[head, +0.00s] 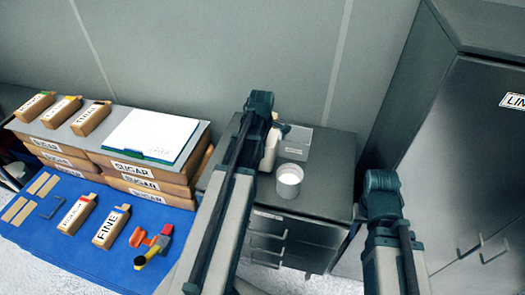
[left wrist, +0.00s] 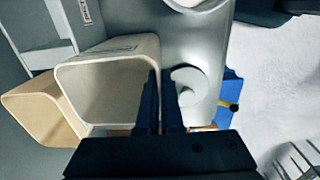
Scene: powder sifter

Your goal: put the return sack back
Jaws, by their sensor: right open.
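A pale, open-topped sack (left wrist: 112,90) fills the left-middle of the left wrist view. In the head view a pale beige part of it (head: 269,152) shows on the dark cabinet, partly behind my left arm. My left gripper (left wrist: 160,85) has its fingers close together at the sack's right wall, seemingly pinching it. Any writing on the sack is unreadable. A second, tan open container (left wrist: 35,115) lies beyond it, against the wall side. My right gripper (head: 357,213) is open and empty by the cabinet's right edge, partly hidden by its own arm.
The blue table (head: 60,235) at left holds labelled packets, a clipboard on sugar boxes and an orange-yellow tool (head: 152,245). A tall grey cabinet (head: 460,160) stands at right.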

